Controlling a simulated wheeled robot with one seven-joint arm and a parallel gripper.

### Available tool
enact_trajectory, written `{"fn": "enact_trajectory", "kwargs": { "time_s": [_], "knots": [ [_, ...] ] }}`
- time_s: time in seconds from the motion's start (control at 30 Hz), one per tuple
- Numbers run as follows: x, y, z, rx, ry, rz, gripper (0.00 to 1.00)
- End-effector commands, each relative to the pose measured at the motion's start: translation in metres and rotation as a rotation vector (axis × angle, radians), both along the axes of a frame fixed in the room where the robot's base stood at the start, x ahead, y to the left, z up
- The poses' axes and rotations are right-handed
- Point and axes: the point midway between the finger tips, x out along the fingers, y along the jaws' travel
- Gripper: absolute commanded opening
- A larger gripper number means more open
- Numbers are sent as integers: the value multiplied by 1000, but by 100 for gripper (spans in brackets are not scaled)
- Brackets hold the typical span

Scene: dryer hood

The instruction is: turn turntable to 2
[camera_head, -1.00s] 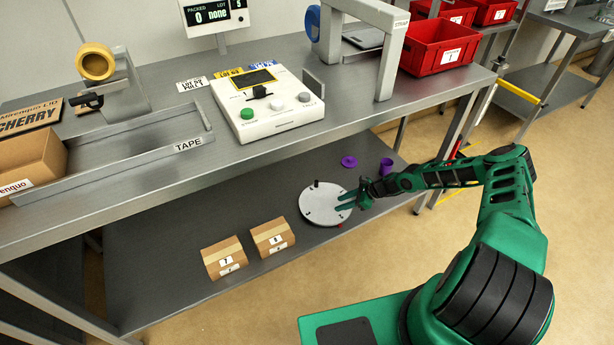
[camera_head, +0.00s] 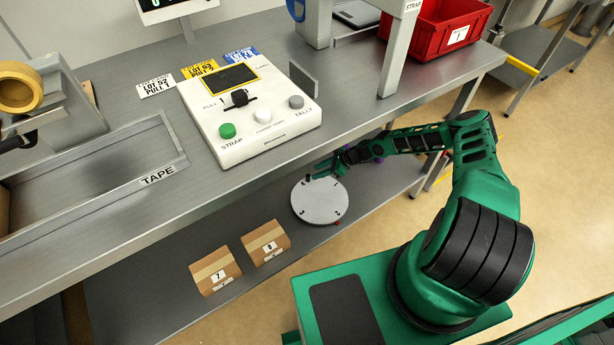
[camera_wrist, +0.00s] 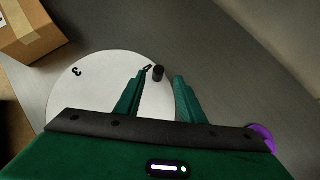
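The round light-grey turntable (camera_head: 322,207) lies on the lower shelf, with small dark marks near its rim. A dark upright peg (camera_head: 308,178) stands near its far-left edge. A small red mark (camera_head: 335,223) shows at its near edge. In the wrist view the turntable (camera_wrist: 100,85) shows a "3" at its left, and another mark by the left finger is partly hidden. My gripper (camera_head: 322,170) is over the far part of the disc. Its two fingers (camera_wrist: 160,85) are apart, with the peg (camera_wrist: 158,72) near the gap at their tips; contact cannot be told.
Two cardboard boxes, marked 7 (camera_head: 215,270) and 8 (camera_head: 265,243), sit left of the turntable on the lower shelf. A white control box (camera_head: 265,135) stands above. A purple item (camera_wrist: 262,137) is right of my gripper.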

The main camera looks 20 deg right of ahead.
Motion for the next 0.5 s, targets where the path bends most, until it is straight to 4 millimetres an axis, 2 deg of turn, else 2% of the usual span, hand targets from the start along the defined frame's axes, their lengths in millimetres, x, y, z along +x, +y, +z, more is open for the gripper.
{"fn": "enact_trajectory", "kwargs": {
  "time_s": [0.03,0.23,0.5],
  "knots": [
    [3,9,-8,2,1,1,36],
    [13,31,-31,0,2,4,36],
    [22,45,-47,-1,0,3,36]
  ]
}}
